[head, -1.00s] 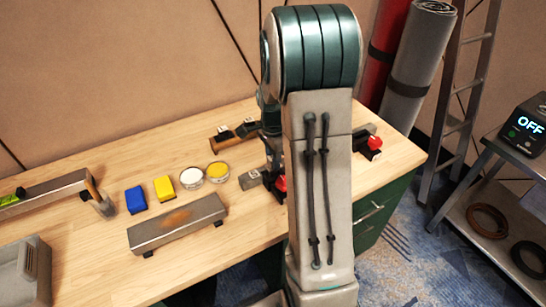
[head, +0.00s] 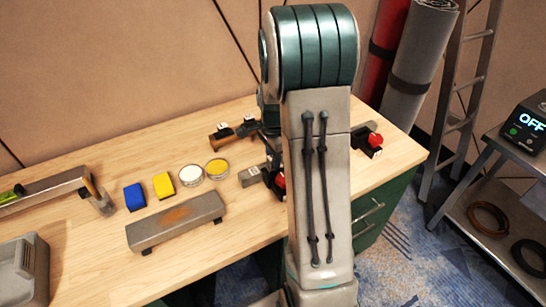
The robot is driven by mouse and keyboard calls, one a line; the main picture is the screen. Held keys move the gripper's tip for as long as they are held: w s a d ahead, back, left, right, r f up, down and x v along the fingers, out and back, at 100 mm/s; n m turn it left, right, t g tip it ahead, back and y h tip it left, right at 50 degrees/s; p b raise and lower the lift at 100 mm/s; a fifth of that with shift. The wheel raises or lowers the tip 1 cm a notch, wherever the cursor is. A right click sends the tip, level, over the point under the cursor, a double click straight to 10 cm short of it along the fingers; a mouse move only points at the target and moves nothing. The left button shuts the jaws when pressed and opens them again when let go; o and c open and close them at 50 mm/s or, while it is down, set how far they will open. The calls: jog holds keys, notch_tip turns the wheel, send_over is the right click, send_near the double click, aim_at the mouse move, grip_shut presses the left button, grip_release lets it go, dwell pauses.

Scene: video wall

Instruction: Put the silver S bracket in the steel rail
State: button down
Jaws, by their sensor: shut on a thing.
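My arm stands upright in the middle of the head view and hides most of my gripper. Only a dark sliver of the gripper (head: 271,150) shows at the arm's left edge, low over the back of the bench. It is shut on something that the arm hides. I cannot make out the silver S bracket. A grey steel piece (head: 250,177), which looks like the left end of the steel rail, lies beside a red-knobbed clamp (head: 280,181). Its middle is hidden behind my arm.
Another red-knobbed clamp (head: 370,141) stands right of my arm. A long grey bar (head: 178,222), blue block (head: 134,197), yellow block (head: 164,185) and two round tins (head: 191,175) lie left on the wooden bench (head: 95,255). A brown-and-black item (head: 235,131) lies behind.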

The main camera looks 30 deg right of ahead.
jog(key=shift+f+b, duration=0.4)
jog(key=shift+f, duration=0.2)
jog(key=c, duration=0.7)
grip_release()
jog(key=shift+f, duration=0.1)
jog(key=shift+s, duration=0.15)
jog(key=shift+c, duration=0.6)
